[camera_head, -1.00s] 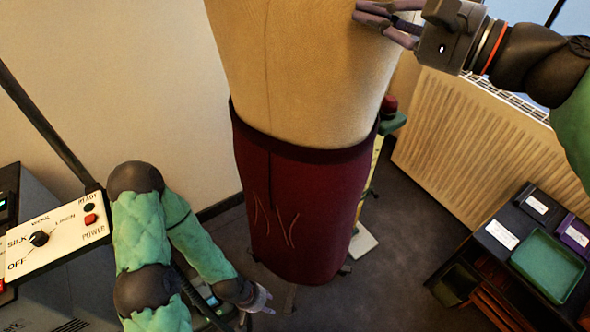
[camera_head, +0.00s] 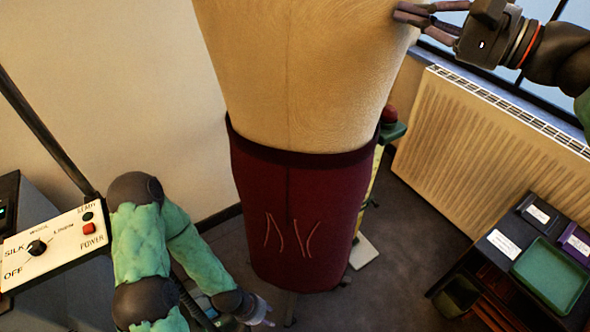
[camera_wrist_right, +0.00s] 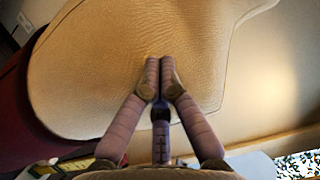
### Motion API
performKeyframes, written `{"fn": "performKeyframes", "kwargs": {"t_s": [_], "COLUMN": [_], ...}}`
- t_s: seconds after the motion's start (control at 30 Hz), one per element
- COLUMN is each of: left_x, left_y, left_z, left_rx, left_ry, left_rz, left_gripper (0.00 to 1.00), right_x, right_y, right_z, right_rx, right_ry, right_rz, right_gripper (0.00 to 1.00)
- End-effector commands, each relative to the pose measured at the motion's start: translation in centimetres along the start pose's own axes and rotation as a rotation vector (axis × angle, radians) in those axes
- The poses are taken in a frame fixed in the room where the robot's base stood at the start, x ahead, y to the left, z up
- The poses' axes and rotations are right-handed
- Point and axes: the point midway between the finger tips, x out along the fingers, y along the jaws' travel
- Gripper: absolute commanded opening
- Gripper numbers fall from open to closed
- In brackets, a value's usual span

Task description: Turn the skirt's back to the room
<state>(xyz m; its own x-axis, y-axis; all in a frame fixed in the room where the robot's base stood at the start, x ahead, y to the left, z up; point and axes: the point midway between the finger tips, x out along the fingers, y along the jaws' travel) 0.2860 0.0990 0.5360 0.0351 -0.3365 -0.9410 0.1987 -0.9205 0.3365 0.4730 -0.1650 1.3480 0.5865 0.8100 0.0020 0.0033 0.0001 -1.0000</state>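The dark red skirt (camera_head: 325,220) hangs around the lower part of a beige dress form (camera_head: 300,70). My right gripper (camera_head: 402,13) is at the form's upper right side. In the right wrist view its fingers (camera_wrist_right: 159,62) are drawn together, with the tips at or touching the form's surface (camera_wrist_right: 100,80); nothing shows between them. My left gripper (camera_head: 262,312) is low, left of the skirt's hem and apart from it; its fingers are too small to read.
A control box with a knob (camera_head: 36,247) stands at the left, near my left arm. A radiator (camera_head: 480,140) runs along the right wall. A dark stand with a green tray (camera_head: 550,275) is at lower right. Grey floor (camera_head: 400,250) lies open between skirt and stand.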

Motion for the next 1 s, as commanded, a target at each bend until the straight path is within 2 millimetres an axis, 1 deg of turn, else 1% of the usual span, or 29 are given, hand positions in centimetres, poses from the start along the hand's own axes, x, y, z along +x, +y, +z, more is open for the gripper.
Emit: {"fn": "performKeyframes", "kwargs": {"t_s": [0.03,0.1,0.2,0.57,0.67,0.8,0.9,1.0], "left_x": [-0.1,-0.2,-0.3,-0.4,-0.8,-1.6,-1.9,-2.0], "left_y": [0.1,0.1,0.1,0.1,0.3,0.6,0.7,0.7], "left_z": [0.0,0.0,0.0,0.0,0.0,0.1,0.1,0.1], "left_rx": [0.0,0.0,0.0,0.0,0.0,0.0,0.0,0.0], "left_ry": [0.0,0.0,0.0,0.0,0.0,0.0,0.0,0.0], "left_rz": [0.0,0.0,0.0,0.0,0.0,0.0,0.0,0.0], "left_gripper": [0.4,0.4,0.4,0.4,0.4,0.4,0.4,0.4], "right_x": [-0.1,-0.2,-0.3,-0.3,-0.2,-0.2,-0.1,-0.2], "right_y": [0.2,0.3,0.3,0.3,0.3,0.1,0.1,0.2], "right_z": [-1.0,-1.7,-2.3,-2.7,-3.7,-5.6,-6.5,-6.8], "right_rx": [0.003,0.004,0.004,0.002,0.004,0.005,0.004,0.002], "right_ry": [0.004,0.005,0.002,0.001,0.003,0.003,0.002,0.002], "right_rz": [0.004,0.004,0.004,0.003,0.005,0.004,0.003,0.002], "right_gripper": [0.0,0.0,0.0,0.0,0.0,0.0,0.0,0.0]}}
